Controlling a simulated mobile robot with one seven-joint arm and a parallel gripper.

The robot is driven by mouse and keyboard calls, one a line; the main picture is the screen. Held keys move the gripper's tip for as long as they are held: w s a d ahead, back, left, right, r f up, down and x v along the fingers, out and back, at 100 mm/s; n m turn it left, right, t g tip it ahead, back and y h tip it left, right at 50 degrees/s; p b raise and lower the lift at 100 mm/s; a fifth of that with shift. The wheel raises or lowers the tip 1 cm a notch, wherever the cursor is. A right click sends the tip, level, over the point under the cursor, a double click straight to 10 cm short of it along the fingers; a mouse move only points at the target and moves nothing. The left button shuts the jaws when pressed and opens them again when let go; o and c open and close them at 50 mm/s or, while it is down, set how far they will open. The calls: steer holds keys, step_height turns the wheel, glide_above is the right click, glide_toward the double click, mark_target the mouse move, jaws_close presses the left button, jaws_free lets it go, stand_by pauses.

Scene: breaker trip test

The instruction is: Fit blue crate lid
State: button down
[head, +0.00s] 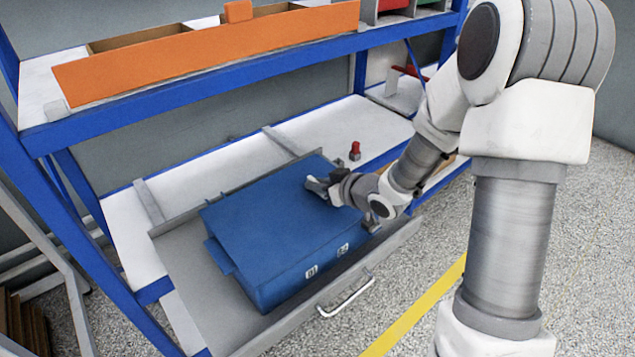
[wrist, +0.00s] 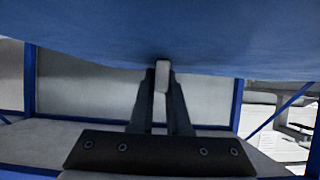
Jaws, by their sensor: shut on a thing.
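The blue crate (head: 285,290) stands in a pulled-out grey drawer, with white labels on its front and a tab on its left end. The flat blue lid (head: 262,222) lies over its top; I cannot tell whether it is seated or slightly above. My gripper (head: 318,187) is at the lid's upper right part. In the wrist view my gripper (wrist: 161,72) is shut on a pale grip piece (wrist: 161,78) against the lid's blue surface (wrist: 90,35), which fills the top of that view. The crate's inside is hidden.
The grey drawer (head: 190,275) has a front handle (head: 345,296). A red-topped grey object (head: 355,150) stands on the white shelf behind. An orange bin (head: 200,50) sits on the upper shelf. Blue rack posts (head: 75,240) stand at left. Speckled floor lies open at front right.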

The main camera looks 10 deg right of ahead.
stand_by(0.3)
steer(key=c, duration=0.8)
jaws_free()
steer(key=shift+f, duration=0.1)
steer(key=b+v, duration=0.1)
steer(key=v, duration=1.6)
steer(key=shift+b, duration=0.35)
steer(key=shift+s+d, duration=0.1)
steer(key=shift+s, duration=0.05)
